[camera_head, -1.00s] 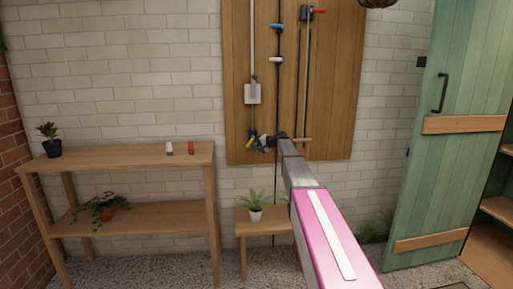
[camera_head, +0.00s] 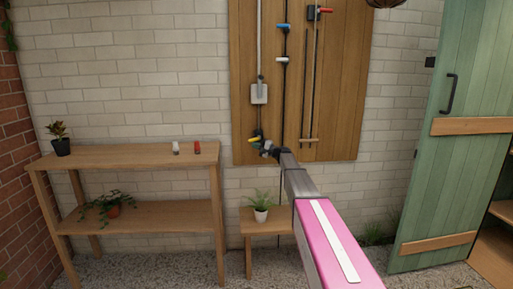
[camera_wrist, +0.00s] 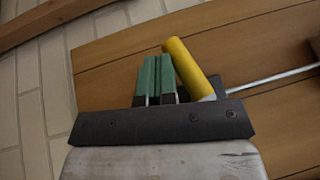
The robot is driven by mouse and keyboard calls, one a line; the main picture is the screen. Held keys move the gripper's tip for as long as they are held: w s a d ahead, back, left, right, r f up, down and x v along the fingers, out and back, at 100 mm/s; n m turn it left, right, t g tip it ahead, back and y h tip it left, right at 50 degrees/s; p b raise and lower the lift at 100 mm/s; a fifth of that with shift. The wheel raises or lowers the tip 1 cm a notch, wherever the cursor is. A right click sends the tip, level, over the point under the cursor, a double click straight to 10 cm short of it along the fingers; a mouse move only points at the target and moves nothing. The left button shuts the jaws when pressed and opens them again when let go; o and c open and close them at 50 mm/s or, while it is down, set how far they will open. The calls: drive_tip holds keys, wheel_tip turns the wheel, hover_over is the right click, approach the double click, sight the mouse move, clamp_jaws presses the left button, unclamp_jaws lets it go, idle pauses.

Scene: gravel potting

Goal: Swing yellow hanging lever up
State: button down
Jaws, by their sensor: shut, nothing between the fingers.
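The yellow lever (camera_head: 255,140) is at the lower left part of the wooden wall board (camera_head: 341,110). It lies close to level there, near the foot of a grey pipe. In the wrist view the yellow lever (camera_wrist: 190,68) is a thick cylinder on a thin metal rod, just right of the fingers. My gripper (camera_wrist: 157,78) has its green fingertips shut together with nothing between them. The lever is beside the fingers, not between them; I cannot tell if they touch. In the head view my gripper (camera_head: 267,150) is small and partly hidden by my arm.
Blue (camera_head: 283,27), white (camera_head: 282,60) and red (camera_head: 325,10) handles sit higher on the board. A grey box (camera_head: 259,93) is above the lever. A small bench (camera_head: 262,226) with a potted plant stands below. A wooden shelf (camera_head: 135,154) is left, a green door (camera_head: 450,140) right.

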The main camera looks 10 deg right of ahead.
idle(0.7)
drive_tip(key=s+d+f, duration=0.5)
drive_tip(key=d, duration=0.4)
drive_tip(key=shift+s+d+f, duration=0.2)
drive_tip(key=shift+f, duration=0.2)
